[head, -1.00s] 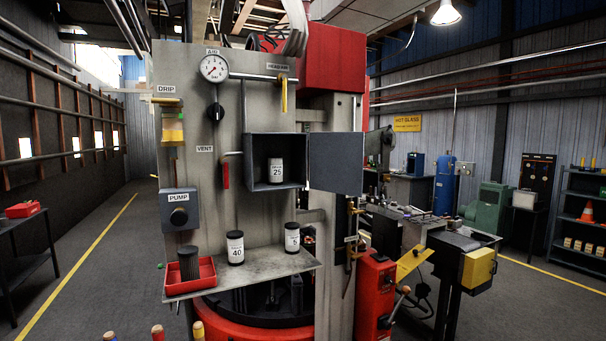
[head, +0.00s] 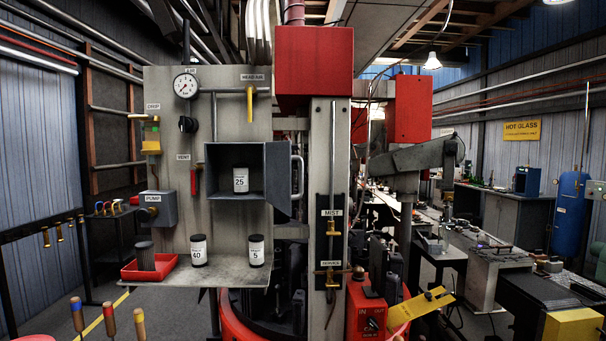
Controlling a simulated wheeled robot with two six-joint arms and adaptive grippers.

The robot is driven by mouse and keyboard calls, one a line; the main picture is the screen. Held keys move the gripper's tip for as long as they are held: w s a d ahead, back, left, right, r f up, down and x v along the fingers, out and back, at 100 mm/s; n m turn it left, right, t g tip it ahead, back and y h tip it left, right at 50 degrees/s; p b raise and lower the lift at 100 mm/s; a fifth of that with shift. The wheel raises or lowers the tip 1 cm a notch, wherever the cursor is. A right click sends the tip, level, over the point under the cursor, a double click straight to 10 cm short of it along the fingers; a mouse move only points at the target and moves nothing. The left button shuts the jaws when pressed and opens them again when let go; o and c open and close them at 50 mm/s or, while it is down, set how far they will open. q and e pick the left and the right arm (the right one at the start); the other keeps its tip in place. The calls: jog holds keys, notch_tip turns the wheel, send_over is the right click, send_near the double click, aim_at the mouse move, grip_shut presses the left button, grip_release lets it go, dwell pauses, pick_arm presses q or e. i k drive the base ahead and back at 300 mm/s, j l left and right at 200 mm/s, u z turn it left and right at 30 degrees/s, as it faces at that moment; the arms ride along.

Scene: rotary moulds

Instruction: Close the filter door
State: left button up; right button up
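The filter box (head: 222,158) is a dark grey open-front box on the grey panel, with a canister labelled 25 (head: 241,181) standing inside. Its filter door (head: 278,178) is hinged at the box's right side and stands open, swung out to the right, with a light bar handle (head: 298,176) on its right side. Neither of my grippers shows in the head view.
A shelf (head: 225,271) below the box holds canisters labelled 40 (head: 198,250) and 5 (head: 256,251), and a red tray (head: 149,267) with a dark ribbed filter. A grey post (head: 328,200) with MIST valves stands right of the door.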

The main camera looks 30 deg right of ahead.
aim_at(278, 157)
jog(key=i+l+u, duration=0.25)
jog(key=l, duration=0.7)
jog(key=l+u, duration=0.3)
jog(key=l, duration=0.65)
jog(key=i+l, duration=0.1)
jog(key=l, duration=0.35)
jog(key=k+j+u, duration=0.25)
jog(key=j, duration=0.3)
jog(key=k, duration=0.1)
